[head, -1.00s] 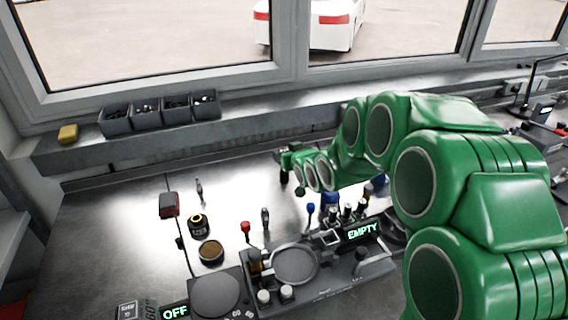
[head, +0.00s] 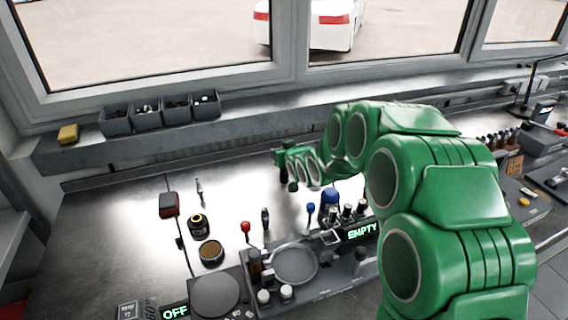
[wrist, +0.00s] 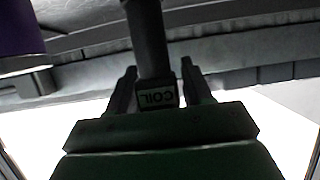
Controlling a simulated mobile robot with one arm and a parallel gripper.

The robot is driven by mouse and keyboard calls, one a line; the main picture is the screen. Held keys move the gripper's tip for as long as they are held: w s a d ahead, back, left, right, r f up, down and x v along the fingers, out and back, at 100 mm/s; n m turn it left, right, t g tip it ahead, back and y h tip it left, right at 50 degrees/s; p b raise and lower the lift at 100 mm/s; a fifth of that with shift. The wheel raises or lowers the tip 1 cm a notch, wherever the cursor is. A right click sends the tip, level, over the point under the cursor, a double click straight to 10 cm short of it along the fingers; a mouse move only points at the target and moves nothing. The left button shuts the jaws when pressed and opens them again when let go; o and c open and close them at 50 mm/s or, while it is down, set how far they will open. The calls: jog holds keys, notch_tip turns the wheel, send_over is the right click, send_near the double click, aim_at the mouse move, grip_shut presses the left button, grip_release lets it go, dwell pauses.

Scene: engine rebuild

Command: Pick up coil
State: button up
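The coil (wrist: 148,40) is a dark cylinder with an end label reading COIL, upside down in the wrist view. My gripper (wrist: 157,75) has one finger on each side of the coil's labelled end. Narrow gaps show beside the label, so the fingers look open around it; contact farther along is not clear. In the head view my gripper (head: 285,164) is at the tip of the green arm, above the middle of the metal bench. The arm hides part of the bench behind it.
Below my gripper stand a blue part (head: 329,204), a red-topped tool (head: 245,228) and a console with an EMPTY display (head: 362,231). A black can (head: 198,224) and a red-and-black box (head: 169,204) are to the left. Grey bins (head: 147,115) line the ledge.

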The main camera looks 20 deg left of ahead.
jog(key=c, duration=0.7)
jog(key=shift+r, duration=0.1)
jog(key=shift+c, duration=0.2)
